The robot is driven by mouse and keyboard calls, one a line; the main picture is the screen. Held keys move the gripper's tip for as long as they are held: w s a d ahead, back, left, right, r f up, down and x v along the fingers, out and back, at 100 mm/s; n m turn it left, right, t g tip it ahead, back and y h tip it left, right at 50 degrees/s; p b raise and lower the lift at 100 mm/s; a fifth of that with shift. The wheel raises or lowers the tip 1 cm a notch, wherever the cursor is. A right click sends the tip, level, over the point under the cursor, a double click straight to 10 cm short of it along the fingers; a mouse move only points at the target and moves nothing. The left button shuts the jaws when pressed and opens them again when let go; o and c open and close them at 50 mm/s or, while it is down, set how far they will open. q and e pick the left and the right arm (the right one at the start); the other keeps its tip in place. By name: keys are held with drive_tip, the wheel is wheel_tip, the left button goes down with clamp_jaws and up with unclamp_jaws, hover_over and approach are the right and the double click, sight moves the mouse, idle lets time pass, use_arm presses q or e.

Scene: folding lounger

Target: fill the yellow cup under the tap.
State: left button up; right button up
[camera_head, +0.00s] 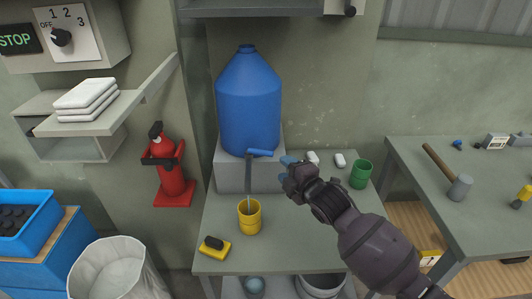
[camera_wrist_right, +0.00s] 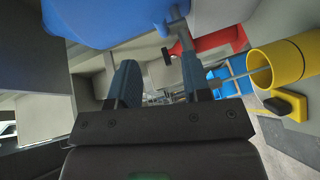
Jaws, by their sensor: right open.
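The yellow cup (camera_head: 249,218) stands upright on the table, below the tap (camera_head: 259,153) of the blue water jug (camera_head: 248,105). The tap's blue lever points right. A thin grey streak, which looks like running water, goes from the tap down into the cup. The cup's fill level cannot be told. In the right wrist view, the streak also meets the yellow cup (camera_wrist_right: 275,65). My right gripper (camera_head: 286,161) is open and empty, just right of the tap lever, apparently clear of it. My left gripper is not in view.
The jug sits on a grey block (camera_head: 234,170). A yellow and black sponge (camera_head: 214,248) lies front left of the cup. A green cup (camera_head: 361,174) and white pieces (camera_head: 340,160) are at the right. A second table (camera_head: 435,190) holds a hammer (camera_head: 450,175).

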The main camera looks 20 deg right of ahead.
sight(269, 155)
drive_tip(key=shift+x, duration=5.4)
drive_tip(key=shift+f, duration=0.1)
clamp_jaws()
